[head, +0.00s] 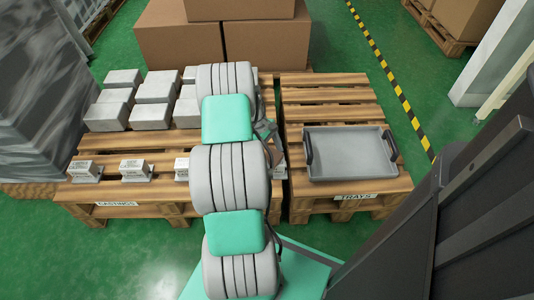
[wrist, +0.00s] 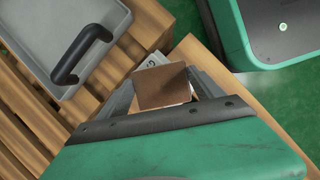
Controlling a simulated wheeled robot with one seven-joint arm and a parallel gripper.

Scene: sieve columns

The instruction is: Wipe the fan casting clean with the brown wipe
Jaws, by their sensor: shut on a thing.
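My gripper (wrist: 165,98) is shut on the brown wipe (wrist: 163,86), a flat brown square in the wrist view. In the head view my gripper is mostly hidden behind my arm, with a bit of the wipe (head: 278,150) showing at its right. Small grey castings on labelled stands line the front of the left pallet: one at left (head: 84,171), one in the middle (head: 135,170), one partly behind my arm (head: 182,166). I cannot tell which is the fan casting. A pale piece with a dark letter (wrist: 152,61) shows just beyond the wipe; contact is unclear.
Grey blocks (head: 152,90) stand at the back of the left pallet marked CASTINGS (head: 117,203). A grey tray (head: 348,153) with dark handles lies on the right pallet marked TRAYS (head: 356,196). Cardboard boxes (head: 180,45) stand behind. Green floor is open at front left.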

